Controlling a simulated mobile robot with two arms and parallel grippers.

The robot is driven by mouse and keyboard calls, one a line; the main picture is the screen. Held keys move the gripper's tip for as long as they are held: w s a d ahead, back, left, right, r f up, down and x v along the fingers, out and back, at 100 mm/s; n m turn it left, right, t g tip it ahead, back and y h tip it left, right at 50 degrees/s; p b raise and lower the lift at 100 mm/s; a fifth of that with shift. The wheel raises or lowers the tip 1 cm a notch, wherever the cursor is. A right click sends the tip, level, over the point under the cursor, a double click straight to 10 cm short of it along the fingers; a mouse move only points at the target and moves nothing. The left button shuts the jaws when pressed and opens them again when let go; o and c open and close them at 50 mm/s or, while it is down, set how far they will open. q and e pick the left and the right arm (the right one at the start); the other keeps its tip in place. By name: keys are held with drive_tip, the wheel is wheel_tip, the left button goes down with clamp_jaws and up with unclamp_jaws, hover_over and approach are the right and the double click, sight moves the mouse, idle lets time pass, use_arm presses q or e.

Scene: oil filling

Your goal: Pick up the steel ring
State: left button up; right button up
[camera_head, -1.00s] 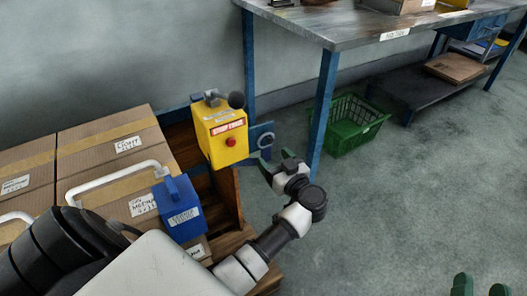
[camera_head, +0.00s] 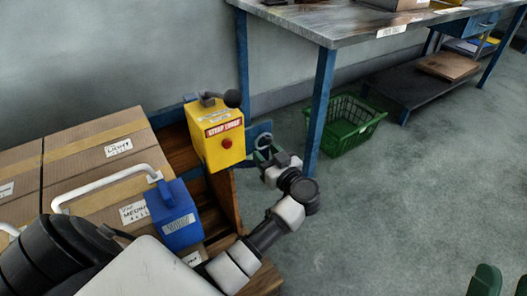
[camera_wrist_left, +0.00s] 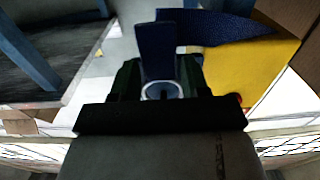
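The steel ring (camera_head: 264,141) is a small grey ring against a blue bracket beside the yellow box. In the left wrist view the ring (camera_wrist_left: 161,91) shows between the dark fingers, partly hidden by the gripper body. My left gripper (camera_head: 266,156) is open at the ring, its fingers on either side of it; I cannot tell whether they touch it. In the left wrist view the blue bracket (camera_wrist_left: 156,50) rises between the fingers. My right gripper (camera_head: 504,284) shows only by its green fingertips at the bottom right, apart and empty.
The yellow box (camera_head: 217,135) with a red button and black-knobbed lever stands close by the ring. A blue can (camera_head: 174,214) and cardboard boxes (camera_head: 95,160) are at left. A workbench (camera_head: 350,25) and green basket (camera_head: 352,123) stand behind.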

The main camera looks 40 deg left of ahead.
use_arm(q)
drive_tip(key=c, duration=0.6)
